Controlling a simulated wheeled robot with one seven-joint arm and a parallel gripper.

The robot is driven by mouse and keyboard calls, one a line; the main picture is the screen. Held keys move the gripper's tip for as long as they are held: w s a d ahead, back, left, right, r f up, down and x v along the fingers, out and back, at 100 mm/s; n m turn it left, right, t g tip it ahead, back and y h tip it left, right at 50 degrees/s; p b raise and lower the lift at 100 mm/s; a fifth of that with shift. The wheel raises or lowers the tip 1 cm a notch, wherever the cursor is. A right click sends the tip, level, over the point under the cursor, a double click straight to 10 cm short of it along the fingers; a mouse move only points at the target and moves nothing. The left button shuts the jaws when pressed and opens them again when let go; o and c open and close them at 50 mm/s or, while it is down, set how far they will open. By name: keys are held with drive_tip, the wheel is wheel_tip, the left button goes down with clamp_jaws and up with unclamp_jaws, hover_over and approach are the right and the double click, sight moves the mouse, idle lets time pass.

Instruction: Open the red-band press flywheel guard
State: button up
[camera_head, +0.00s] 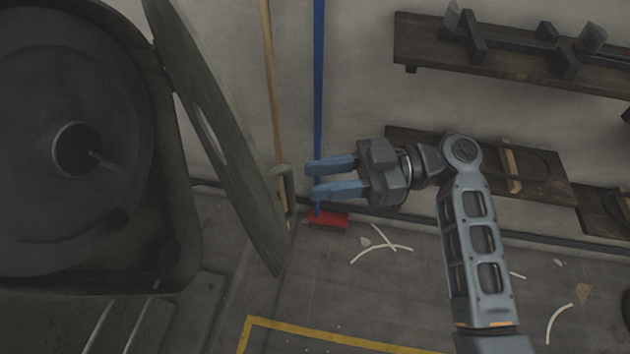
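The flywheel guard (225,140) is a grey-green round cover seen nearly edge-on. It stands swung out from the press housing (178,200), with a wide gap between them. The dark flywheel (110,95) and its hub show uncovered at the left. A loop handle (287,188) sticks out from the guard's right face. My gripper (312,182) points left, just right of the handle in the picture. Its two blue fingers are apart with nothing between them. I cannot tell how far it is from the handle in depth. No red band shows on the visible part of the press.
A wooden pole (270,90) and a blue pole (318,80) lean at the wall behind. A red block-like head (328,219) lies at the floor by the blue pole. Wall shelves (500,50) stand at right. Pale strips litter the floor near a yellow line (330,338).

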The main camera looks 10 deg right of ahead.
drive_tip(key=shift+w+d+b, duration=0.25)
drive_tip(key=shift+d+b, duration=0.05)
drive_tip(key=shift+d, duration=0.45)
drive_tip(key=shift+w+d+b, duration=0.2)
drive_tip(key=shift+d+b, duration=0.05)
drive_tip(key=shift+d, duration=0.5)
